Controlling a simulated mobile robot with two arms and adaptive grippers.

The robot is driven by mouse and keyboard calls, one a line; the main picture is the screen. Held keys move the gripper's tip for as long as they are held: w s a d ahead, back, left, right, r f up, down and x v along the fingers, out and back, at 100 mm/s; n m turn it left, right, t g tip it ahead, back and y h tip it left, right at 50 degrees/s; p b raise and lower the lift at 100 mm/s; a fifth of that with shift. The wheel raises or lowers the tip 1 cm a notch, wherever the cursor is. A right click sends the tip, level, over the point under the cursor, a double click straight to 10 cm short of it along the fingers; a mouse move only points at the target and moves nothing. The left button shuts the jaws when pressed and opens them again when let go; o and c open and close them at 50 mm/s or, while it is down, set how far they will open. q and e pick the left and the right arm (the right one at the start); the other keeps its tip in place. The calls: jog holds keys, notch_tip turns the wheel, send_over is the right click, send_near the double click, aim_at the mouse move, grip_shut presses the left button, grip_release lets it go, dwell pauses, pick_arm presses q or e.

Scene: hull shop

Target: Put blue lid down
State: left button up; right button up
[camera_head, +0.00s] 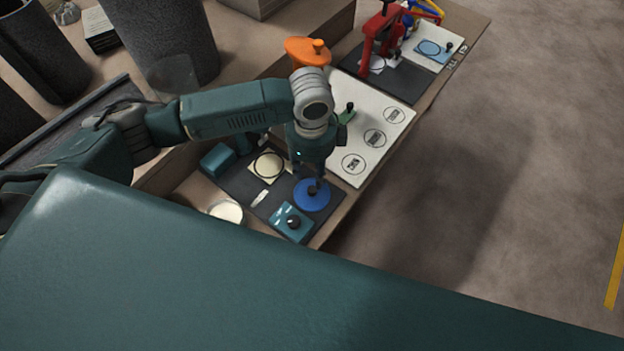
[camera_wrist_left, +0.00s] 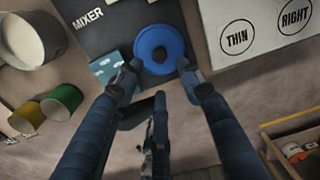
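The blue lid (camera_head: 312,195), a round disc with a dark knob, lies flat on the dark mat near the bench's front edge. It also shows at the top of the left wrist view (camera_wrist_left: 150,36). My left gripper (camera_head: 312,183) points down over the lid. In the left wrist view its two fingers (camera_wrist_left: 158,68) are spread apart, with the lid's lower part and knob between or just beyond the tips. I cannot tell whether they touch the knob. A pale square with a black ring (camera_head: 268,165) lies on the mat left of the lid. My right gripper is not in view.
A teal box with a black knob (camera_head: 291,223) stands close to the lid. A white board (camera_head: 373,112) with labelled circles lies behind. An orange lid (camera_head: 303,47) and a red press (camera_head: 386,30) stand farther back. A white bowl (camera_head: 226,211) is at the left. Open floor lies right.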

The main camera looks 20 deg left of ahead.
pick_arm(q)
jog(key=shift+r, duration=1.8)
